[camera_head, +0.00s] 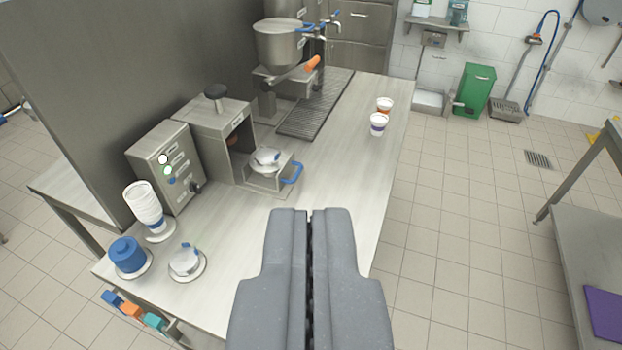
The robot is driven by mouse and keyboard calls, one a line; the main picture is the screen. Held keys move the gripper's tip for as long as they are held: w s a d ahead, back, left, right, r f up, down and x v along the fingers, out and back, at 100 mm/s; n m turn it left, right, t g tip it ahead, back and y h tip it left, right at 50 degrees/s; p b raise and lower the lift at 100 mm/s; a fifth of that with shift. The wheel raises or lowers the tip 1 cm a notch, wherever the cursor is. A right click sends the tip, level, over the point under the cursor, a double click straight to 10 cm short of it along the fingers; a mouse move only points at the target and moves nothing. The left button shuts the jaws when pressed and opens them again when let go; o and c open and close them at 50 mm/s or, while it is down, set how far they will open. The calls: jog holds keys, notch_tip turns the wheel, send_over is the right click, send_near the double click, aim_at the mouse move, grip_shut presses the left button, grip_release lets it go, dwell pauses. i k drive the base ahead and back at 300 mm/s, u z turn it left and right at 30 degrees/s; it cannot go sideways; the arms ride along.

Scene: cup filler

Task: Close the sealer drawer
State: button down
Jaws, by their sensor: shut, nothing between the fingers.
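The sealer (211,137) is a grey metal box on the counter, with a black knob on top. Its drawer (268,181) is pulled out toward the right and has a blue handle (293,174) at its outer end. A round silvery piece (265,160) sits in the drawer; I cannot tell exactly what it is. My gripper (310,212) is shut and empty. It shows at the bottom middle, in front of and below the drawer in the picture, apart from the handle.
A control box (166,165) stands left of the sealer, near a cup stack (144,206), a blue container (127,254) and a silvery lid-like piece (185,260). Two cups (378,124) stand at the counter's right edge. A dispenser (280,42) stands behind. Counter (333,170) right of the handle is clear.

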aim_at(275, 167)
jog(key=i, duration=0.9)
jog(key=u, duration=0.05)
